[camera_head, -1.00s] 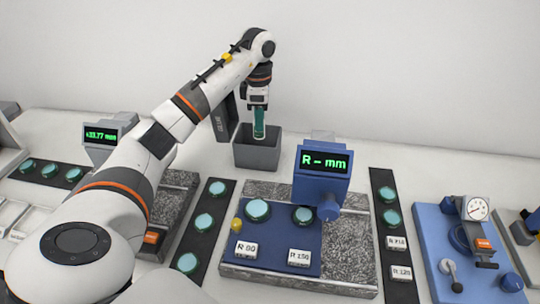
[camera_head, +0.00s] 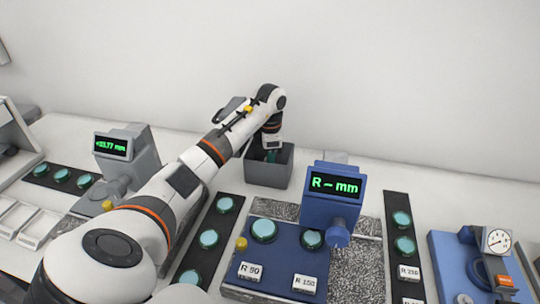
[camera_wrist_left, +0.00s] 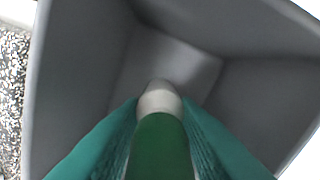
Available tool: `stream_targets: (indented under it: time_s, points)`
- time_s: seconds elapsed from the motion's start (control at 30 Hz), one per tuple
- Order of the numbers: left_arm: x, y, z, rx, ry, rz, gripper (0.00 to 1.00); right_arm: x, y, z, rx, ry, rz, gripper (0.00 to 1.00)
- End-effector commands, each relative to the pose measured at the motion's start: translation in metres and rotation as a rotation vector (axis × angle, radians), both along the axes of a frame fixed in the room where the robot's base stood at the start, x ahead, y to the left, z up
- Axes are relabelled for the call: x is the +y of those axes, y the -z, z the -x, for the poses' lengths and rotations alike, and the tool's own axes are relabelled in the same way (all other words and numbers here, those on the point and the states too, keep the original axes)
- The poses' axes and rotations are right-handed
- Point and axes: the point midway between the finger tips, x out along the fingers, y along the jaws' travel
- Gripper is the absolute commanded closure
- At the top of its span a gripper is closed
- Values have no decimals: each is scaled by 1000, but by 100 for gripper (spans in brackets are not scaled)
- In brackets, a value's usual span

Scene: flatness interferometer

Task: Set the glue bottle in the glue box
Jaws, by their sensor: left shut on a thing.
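The glue box (camera_head: 265,175) is a grey open-topped box at the back of the table in the head view. Its inner wall (camera_wrist_left: 85,75) fills most of the left wrist view. My left gripper (camera_head: 271,156) points down into the box opening, and its teal fingers (camera_wrist_left: 160,112) are shut on the glue bottle. The glue bottle (camera_wrist_left: 160,145) is green with a pale grey tip that points toward the box floor. I cannot tell whether the tip touches the floor. In the head view the bottle is mostly hidden by the gripper and the box wall. My right gripper is not in view.
A blue gauge with an "R – mm" display (camera_head: 336,186) stands right of the box on a granite slab (camera_head: 362,262). Dark strips with teal discs (camera_head: 209,238) lie either side. A grey display unit (camera_head: 130,152) is at left. White wall behind.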

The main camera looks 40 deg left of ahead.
Motion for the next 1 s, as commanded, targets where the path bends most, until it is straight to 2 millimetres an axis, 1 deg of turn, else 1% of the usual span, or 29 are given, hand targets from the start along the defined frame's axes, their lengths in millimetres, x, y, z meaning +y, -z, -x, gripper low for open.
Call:
stream_targets:
  time_s: [0.17, 0.3, 0.33, 0.43, 0.47, 0.77, 0.87, 0.97, 1.0]
  points:
    - [0, 0, 0, -1, 1, 0, 94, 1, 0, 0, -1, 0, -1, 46]
    - [0, 3, 0, -1, 0, 0, 94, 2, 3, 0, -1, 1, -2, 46]
    - [0, 3, 0, -1, 0, 0, 68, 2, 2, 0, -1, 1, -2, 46]
    - [0, 2, 0, -1, 0, 0, 52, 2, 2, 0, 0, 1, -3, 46]
    - [0, 2, 0, -1, 0, 0, 50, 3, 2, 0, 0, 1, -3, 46]
    - [0, 0, -1, -2, 1, 0, 50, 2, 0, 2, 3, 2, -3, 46]
    - [1, -8, -1, -6, 1, -1, 50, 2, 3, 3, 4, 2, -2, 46]
    - [1, -24, -1, -7, 2, -3, 50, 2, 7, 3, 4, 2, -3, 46]
    - [1, -33, -1, -7, 0, -3, 50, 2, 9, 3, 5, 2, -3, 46]
